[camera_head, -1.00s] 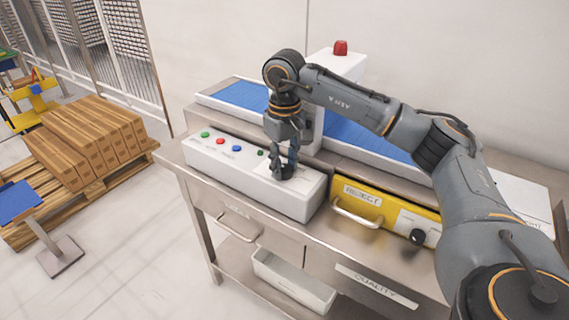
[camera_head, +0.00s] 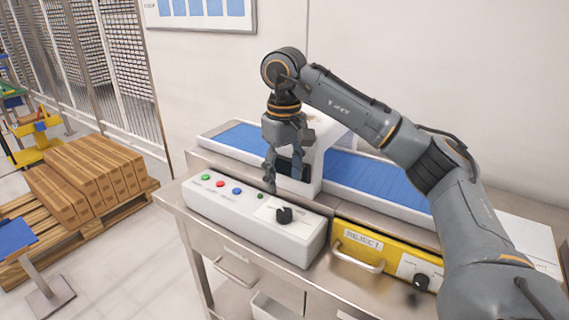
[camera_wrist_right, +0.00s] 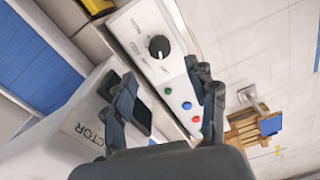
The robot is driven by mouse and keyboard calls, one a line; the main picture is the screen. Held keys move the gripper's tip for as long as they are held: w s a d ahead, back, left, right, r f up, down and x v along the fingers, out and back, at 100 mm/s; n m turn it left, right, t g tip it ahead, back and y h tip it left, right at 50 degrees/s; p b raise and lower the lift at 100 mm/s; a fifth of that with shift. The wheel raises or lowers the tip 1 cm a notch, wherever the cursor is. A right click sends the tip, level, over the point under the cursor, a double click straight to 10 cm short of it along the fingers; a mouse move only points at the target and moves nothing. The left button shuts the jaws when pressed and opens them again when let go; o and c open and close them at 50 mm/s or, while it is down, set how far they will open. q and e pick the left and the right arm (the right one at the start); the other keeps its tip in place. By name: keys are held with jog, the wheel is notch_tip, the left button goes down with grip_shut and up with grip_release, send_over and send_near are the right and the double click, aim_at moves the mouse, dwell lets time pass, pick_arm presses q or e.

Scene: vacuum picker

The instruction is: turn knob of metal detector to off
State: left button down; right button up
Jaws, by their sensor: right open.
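The metal detector's white control box (camera_head: 232,212) stands on the steel table, with a black round knob (camera_head: 284,215) near its right end. The knob also shows in the right wrist view (camera_wrist_right: 159,47), with a light pointer mark and small labels around it that are too blurred to read. My right gripper (camera_head: 284,172) is open and empty, above and behind the control box, apart from the knob. In the right wrist view its two fingers (camera_wrist_right: 165,88) are spread, with the knob beyond their tips. My left gripper is not in view.
Green, red and blue buttons (camera_head: 237,191) line the left of the box. Behind it runs a blue conveyor (camera_head: 375,180) through the white detector housing. A yellow reject drawer (camera_head: 390,258) with its own black knob (camera_head: 421,281) is at right. Boxes (camera_head: 95,170) sit on a pallet at left.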

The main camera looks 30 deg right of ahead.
jog(key=shift+r, duration=1.55)
jog(key=shift+f, duration=0.1)
